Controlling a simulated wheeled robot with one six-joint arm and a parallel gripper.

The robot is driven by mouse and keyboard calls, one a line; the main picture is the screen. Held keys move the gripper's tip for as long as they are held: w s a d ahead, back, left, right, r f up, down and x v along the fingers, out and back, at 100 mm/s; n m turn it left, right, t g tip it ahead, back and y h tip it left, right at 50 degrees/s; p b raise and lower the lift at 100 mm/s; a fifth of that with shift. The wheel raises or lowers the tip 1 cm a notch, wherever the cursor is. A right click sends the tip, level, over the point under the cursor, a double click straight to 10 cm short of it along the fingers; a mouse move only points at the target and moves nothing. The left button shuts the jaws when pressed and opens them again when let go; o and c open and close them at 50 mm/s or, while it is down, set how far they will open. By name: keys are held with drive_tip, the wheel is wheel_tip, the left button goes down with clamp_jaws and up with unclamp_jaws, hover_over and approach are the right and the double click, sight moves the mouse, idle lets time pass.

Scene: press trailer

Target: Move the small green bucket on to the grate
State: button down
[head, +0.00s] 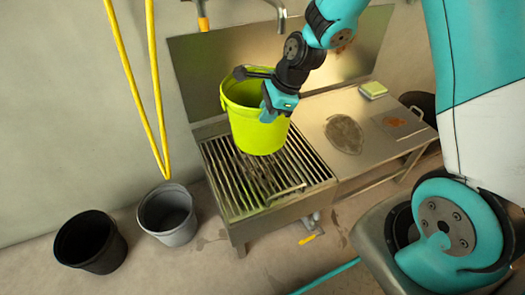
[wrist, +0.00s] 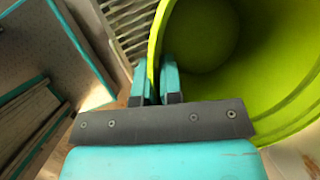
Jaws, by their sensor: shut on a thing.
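The small green bucket (head: 256,122) is yellow-green and hangs upright in the head view, over the metal grate (head: 222,170) of the sink bench. I cannot tell for sure whether its base touches the bars. My gripper (head: 280,97) is shut on the bucket's rim at its right side. In the wrist view the two teal fingers (wrist: 158,82) pinch the bucket's wall, with the bucket's open inside (wrist: 255,75) to the right. The inside looks empty. Grate bars (wrist: 125,25) show beyond the rim at the top. Part of the grate is hidden behind the bucket.
A steel worktop (head: 312,115) with a dark stain and a sponge (head: 373,90) lies right of the grate. A grey bucket (head: 168,215) and a black bucket (head: 90,242) stand on the floor at left. A yellow hose (head: 135,88) hangs by the wall. A tap (head: 279,14) is behind.

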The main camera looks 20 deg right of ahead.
wheel_tip(320, 180, down, 9)
drive_tip(key=b, duration=0.3)
drive_tip(key=shift+b, duration=0.35)
drive_tip(key=shift+f, duration=0.15)
drive_tip(key=c, duration=1.3)
unclamp_jaws()
drive_tip(key=p+v, duration=0.5)
drive_tip(key=v, duration=0.7)
drive_tip(key=s+a+r+n, duration=0.4)
drive_tip(key=s+n, duration=0.3)
drive_tip(key=n, duration=0.2)
drive_tip(key=s+a+r+n+g, duration=0.1)
drive_tip(key=s+a+r+n, duration=0.3)
drive_tip(key=n, duration=0.5)
drive_tip(key=s+a+r+n+g, duration=0.1)
drive_tip(key=s+a+r+n, duration=0.3)
drive_tip(key=s+r+n, duration=0.4)
drive_tip(key=shift+s+a+r+n, duration=0.1)
drive_tip(key=shift+s+n, duration=0.25)
drive_tip(key=shift+s, duration=0.2)
drive_tip(key=shift+s+a+n, duration=0.15)
drive_tip(key=shift+s+n, duration=0.2)
drive_tip(key=shift+s, duration=0.2)
